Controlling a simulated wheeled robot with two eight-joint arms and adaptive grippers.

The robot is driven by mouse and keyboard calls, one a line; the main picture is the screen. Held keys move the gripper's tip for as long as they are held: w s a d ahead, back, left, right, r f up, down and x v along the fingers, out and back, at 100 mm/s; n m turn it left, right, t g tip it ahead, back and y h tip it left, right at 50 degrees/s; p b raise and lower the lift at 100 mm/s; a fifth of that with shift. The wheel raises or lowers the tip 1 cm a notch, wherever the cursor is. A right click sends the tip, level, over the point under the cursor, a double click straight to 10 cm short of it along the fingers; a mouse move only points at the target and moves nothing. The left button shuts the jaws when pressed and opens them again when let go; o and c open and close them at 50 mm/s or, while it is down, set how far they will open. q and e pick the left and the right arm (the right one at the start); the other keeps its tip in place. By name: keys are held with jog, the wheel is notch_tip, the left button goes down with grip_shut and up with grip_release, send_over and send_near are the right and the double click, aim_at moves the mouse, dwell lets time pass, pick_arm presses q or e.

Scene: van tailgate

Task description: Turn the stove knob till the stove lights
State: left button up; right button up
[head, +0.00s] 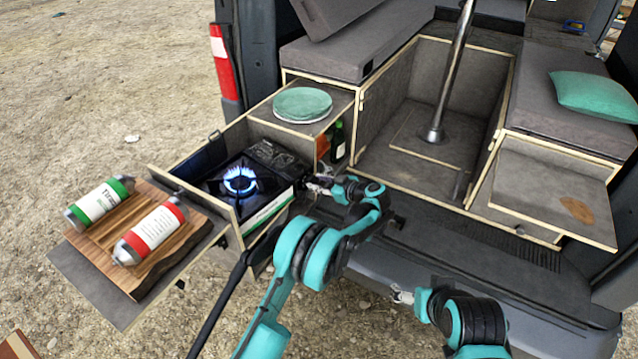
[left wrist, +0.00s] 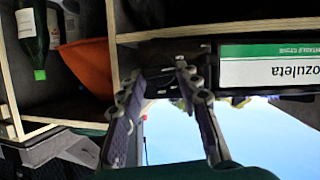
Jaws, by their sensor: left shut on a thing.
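The camping stove (head: 262,188) sits in a pulled-out drawer at the van's left side, and a blue flame (head: 240,180) burns on its burner. My left gripper (head: 318,186) is at the stove's right end. In the left wrist view its fingers (left wrist: 158,80) are closed around a small dark part beside the stove's green and white label (left wrist: 268,68), at the stove knob's place. The knob itself is mostly hidden between the fingers. My right gripper (head: 403,295) hangs apart over the van's bumper; its opening is too small to judge.
Two canisters, one green (head: 98,203) and one red (head: 152,232), lie on a wooden board (head: 130,280) left of the stove. Plates (head: 302,104) rest on the cabinet. A green bottle (head: 338,142) and an orange item (left wrist: 85,65) stand in the compartment beside my left gripper.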

pick_arm(q)
jog(key=shift+s+a+f+n+t+h+b, duration=0.1)
jog(key=shift+n+t+h+b, duration=0.2)
jog(key=shift+n, duration=0.3)
jog(key=shift+s+a+f+n+t+h+b, duration=0.1)
jog(key=shift+n+t+h+b, duration=0.1)
jog(key=shift+n+t+b, duration=0.3)
jog(key=shift+r+n, duration=0.1)
jog(key=shift+n, duration=0.4)
jog(key=o, duration=1.2)
jog(key=shift+c, duration=0.2)
jog(key=shift+d, duration=0.1)
jog(key=v, duration=1.2)
jog(key=shift+s, duration=0.15)
